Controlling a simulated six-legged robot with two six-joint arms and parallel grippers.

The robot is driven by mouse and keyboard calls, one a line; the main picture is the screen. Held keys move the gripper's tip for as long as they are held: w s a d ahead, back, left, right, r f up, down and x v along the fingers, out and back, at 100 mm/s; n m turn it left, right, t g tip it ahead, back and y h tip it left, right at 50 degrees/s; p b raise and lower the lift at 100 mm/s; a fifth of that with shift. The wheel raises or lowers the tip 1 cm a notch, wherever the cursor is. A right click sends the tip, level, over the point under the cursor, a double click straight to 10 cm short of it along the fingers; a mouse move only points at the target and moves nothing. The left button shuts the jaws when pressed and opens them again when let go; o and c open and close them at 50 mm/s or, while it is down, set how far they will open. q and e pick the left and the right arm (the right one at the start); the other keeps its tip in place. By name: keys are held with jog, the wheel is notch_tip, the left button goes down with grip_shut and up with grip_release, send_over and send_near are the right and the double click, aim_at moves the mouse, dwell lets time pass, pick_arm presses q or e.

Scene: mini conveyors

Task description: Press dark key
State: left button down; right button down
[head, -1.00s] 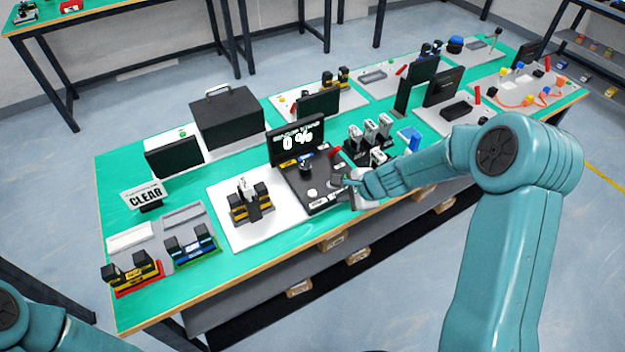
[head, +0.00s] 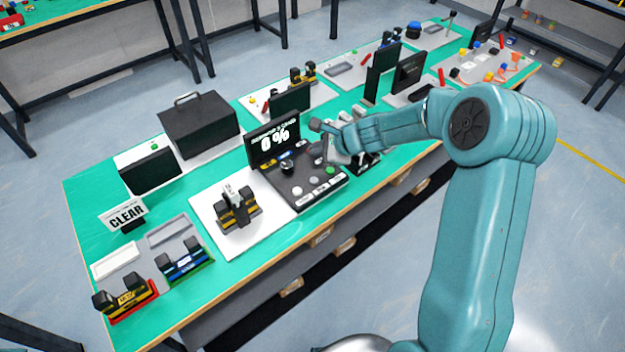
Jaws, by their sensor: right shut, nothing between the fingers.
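A dark control console (head: 306,203) stands near the middle of the table. It carries a display (head: 272,144) reading 0%, a black knob (head: 287,167), a white round button (head: 297,191), a grey button (head: 313,180) and a green button (head: 330,170). I cannot tell for certain which control is the dark key; the console's back right part is partly hidden by my gripper. My right gripper (head: 323,141) is shut and empty, over the console's right side next to the display. I cannot tell whether it touches anything. My left gripper is out of view.
Left of the console, a white board (head: 262,232) holds a yellow-and-black fixture (head: 236,210). A CLEAR sign (head: 124,214) and a black case (head: 200,127) stand further left and back. Several small devices crowd the table's right side, behind my right arm. A green strip lies bare along the front.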

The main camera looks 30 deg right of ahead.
jog(key=f, duration=0.1)
jog(key=b, duration=0.7)
send_over(316, 182)
notch_tip(316, 182, down, 7)
jog(key=shift+d+r, duration=0.1)
jog(key=shift+f+b, duration=0.3)
dwell(1.1)
jog(key=shift+f+b, duration=0.45)
jog(key=shift+b, duration=0.1)
jog(key=shift+f+b, duration=0.35)
jog(key=shift+b, duration=0.05)
dwell(0.4)
jog(key=shift+r, duration=0.1)
jog(key=shift+r+p, duration=0.75)
